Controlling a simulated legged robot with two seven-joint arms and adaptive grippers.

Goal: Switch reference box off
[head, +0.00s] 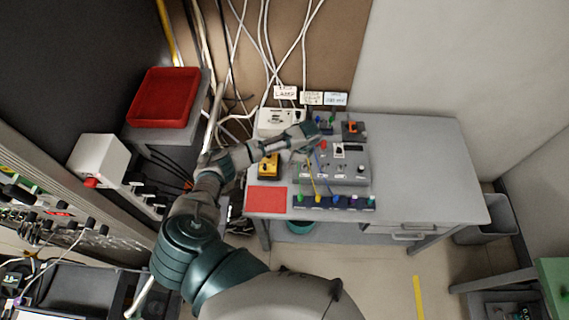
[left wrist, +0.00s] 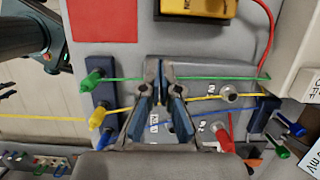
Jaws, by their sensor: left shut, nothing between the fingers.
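A grey box (head: 345,172) with knobs and a small dark display stands on the table. A white box (head: 280,118) stands behind it to the left; its side, lettered OFF, shows at the right of the left wrist view (left wrist: 307,82). I cannot tell for sure which is the reference box, or the switch's position. My left gripper (head: 312,138) is over the table, near the grey box's rear left. In the left wrist view (left wrist: 160,98) its fingers are together and empty, in front of the grey box, hiding part of its face. My right gripper is not in view.
Green and yellow leads (left wrist: 215,78) cross behind the fingers to coloured plugs. A yellow meter (head: 269,167) and a red mat (head: 267,199) lie left of the grey box. A dark strip with coloured knobs (head: 334,202) lies in front. The table's right side (head: 430,170) is clear.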

